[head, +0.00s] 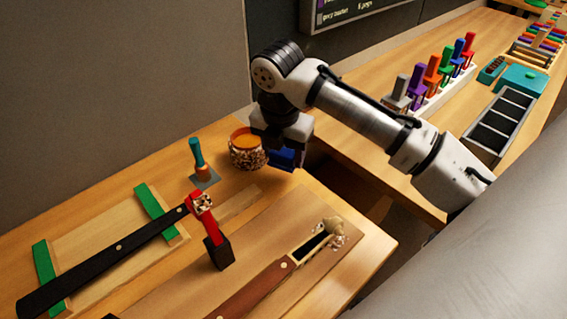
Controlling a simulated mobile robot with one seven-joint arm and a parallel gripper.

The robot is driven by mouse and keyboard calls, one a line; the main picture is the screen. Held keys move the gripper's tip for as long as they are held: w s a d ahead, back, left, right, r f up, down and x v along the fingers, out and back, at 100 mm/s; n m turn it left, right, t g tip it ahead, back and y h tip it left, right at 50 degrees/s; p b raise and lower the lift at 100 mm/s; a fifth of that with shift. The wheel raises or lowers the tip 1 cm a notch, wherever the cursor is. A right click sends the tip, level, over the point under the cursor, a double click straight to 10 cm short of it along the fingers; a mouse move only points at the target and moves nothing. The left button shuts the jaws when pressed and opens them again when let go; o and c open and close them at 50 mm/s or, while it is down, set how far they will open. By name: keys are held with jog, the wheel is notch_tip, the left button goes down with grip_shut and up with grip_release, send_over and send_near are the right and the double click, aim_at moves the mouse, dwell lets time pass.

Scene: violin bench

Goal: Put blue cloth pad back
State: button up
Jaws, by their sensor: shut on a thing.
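The blue cloth pad (286,159) shows in the head view as a small dark blue block under my gripper (284,148). My gripper points down and is shut on the pad. Most of the fingers and part of the pad are hidden by the gripper body. The pad is just right of a speckled round pot with orange contents (248,151), near the right edge of the wooden bench. I cannot tell whether the pad touches the bench or the pot.
A green-handled tool stands on a grey plate (205,179) left of the pot. A red tool stands in a dark block (219,254) in front. A gap (345,190) separates this bench from another bench holding a rack of coloured tools (442,92) and a grey compartment tray (499,124).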

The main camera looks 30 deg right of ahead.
aim_at(284, 165)
jog(key=shift+f, duration=1.95)
jog(key=shift+f, duration=0.15)
jog(key=o, duration=0.7)
jog(key=r, duration=0.4)
jog(key=a+r, duration=0.1)
jog(key=r, duration=0.3)
jog(key=s+r, duration=0.1)
jog(key=r, duration=0.3)
jog(key=shift+a+r+b, duration=0.15)
jog(key=shift+b, duration=0.2)
